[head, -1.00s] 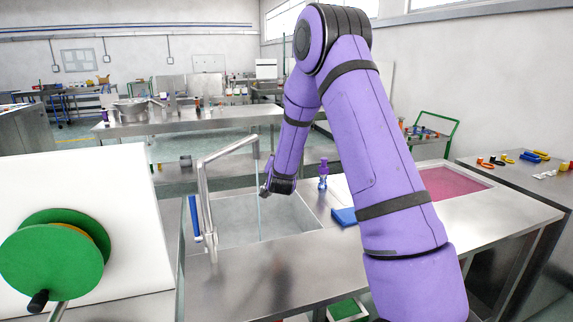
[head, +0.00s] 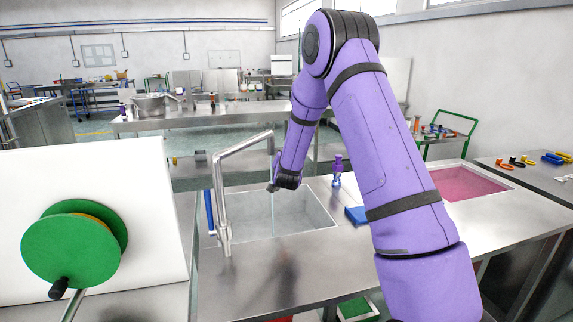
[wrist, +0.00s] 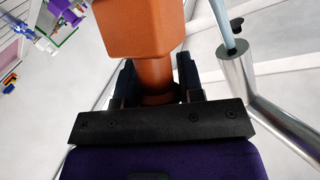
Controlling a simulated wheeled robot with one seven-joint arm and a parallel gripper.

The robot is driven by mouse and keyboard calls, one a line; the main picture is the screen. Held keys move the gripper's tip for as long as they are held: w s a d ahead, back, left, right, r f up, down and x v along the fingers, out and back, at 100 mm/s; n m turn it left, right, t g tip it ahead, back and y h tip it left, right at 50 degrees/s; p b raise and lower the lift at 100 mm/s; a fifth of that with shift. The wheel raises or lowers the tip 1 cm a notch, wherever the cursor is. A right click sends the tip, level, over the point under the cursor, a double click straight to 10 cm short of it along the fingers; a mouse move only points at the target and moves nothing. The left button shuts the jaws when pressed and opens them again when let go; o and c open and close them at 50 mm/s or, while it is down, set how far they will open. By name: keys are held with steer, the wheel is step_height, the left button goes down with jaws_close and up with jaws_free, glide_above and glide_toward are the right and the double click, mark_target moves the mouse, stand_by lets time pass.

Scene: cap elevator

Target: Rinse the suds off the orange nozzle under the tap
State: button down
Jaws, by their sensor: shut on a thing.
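My gripper (wrist: 155,82) is shut on the orange nozzle (wrist: 145,28), with a black finger on each side of its narrow neck. No suds show on the faces I can see. The tap (head: 220,190) arches over the grey sink (head: 315,203), and a thin blue stream of water (head: 272,212) falls from its spout. In the head view my gripper (head: 272,187) is at the stream, and the nozzle is too small to make out. In the wrist view the tap end (wrist: 236,50) and the stream (wrist: 222,18) are right of the nozzle, apart from it in the picture.
A purple bottle (head: 337,170) and a blue block (head: 356,215) stand right of the sink. A pink-filled basin (head: 465,183) is farther right. A green reel (head: 70,250) on a white panel (head: 155,200) is at the left. The steel counter (head: 300,262) in front is clear.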

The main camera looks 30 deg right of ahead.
steer(key=shift+d, duration=0.2)
steer(key=shift+w+d, duration=0.2)
steer(key=shift+d, duration=0.15)
steer(key=s+d, duration=0.2)
steer(key=s, duration=0.5)
steer(key=shift+s+d, duration=0.3)
stand_by(0.6)
steer(key=shift+r, duration=0.1)
stand_by(1.1)
